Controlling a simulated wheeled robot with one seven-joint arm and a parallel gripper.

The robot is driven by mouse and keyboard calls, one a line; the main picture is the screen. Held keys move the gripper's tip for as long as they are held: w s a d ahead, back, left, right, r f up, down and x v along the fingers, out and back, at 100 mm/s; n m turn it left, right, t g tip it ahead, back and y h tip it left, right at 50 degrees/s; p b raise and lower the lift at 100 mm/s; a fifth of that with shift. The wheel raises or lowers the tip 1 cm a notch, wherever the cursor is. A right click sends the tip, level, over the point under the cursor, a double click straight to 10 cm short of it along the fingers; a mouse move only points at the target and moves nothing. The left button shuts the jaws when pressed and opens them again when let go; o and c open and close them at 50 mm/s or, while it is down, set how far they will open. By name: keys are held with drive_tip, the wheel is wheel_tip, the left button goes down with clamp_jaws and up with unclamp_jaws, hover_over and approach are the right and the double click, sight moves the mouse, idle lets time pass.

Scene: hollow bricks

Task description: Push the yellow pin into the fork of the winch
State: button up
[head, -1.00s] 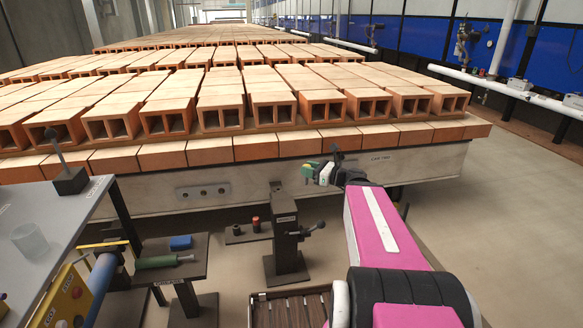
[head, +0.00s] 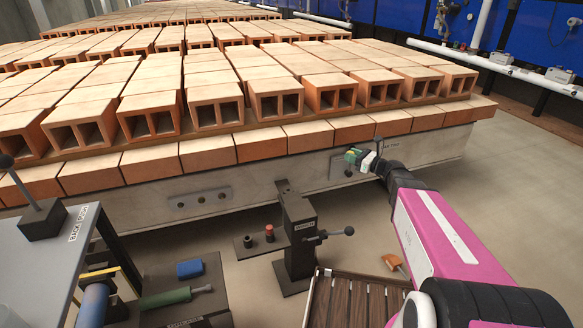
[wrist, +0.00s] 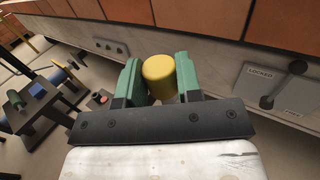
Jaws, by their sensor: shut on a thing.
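My gripper (head: 358,158) is shut on the yellow pin (wrist: 160,78). In the wrist view the pin's rounded yellow end shows between the two green fingers; in the head view the pin cannot be made out. A black post with a crank handle (head: 300,235) stands on the floor in front of the brick car and looks like the winch. A dark bracket (head: 283,187) rises at its top; whether this is the fork I cannot tell. My gripper is right of the post and higher in the picture, close to the car's side, with the pin apart from the post.
The car's pale side beam (head: 250,190) carries stacked hollow bricks (head: 216,106). A lever plate marked LOCKED (wrist: 270,88) is on the beam. A small stand (head: 258,246) holds a red and a dark piece. A slatted brown surface (head: 355,300) lies in front; open floor is at right.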

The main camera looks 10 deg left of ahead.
drive_tip(key=w+a+f+g, duration=0.1)
drive_tip(key=a+f, duration=0.3)
drive_tip(key=a, duration=0.5)
drive_tip(key=w+a+f+n+g, duration=0.1)
drive_tip(key=a+f, duration=0.3)
drive_tip(key=a, duration=0.4)
drive_tip(key=w+a+f+n+g+y, duration=0.1)
drive_tip(key=a+f, duration=0.3)
drive_tip(key=a, duration=0.5)
drive_tip(key=shift+w+a+g, duration=0.3)
drive_tip(key=shift+w, duration=0.05)
drive_tip(key=shift+f, duration=0.15)
drive_tip(key=shift+f, duration=2.75)
drive_tip(key=shift+f, duration=1.75)
drive_tip(key=o, duration=1)
drive_tip(key=shift+d, duration=0.1)
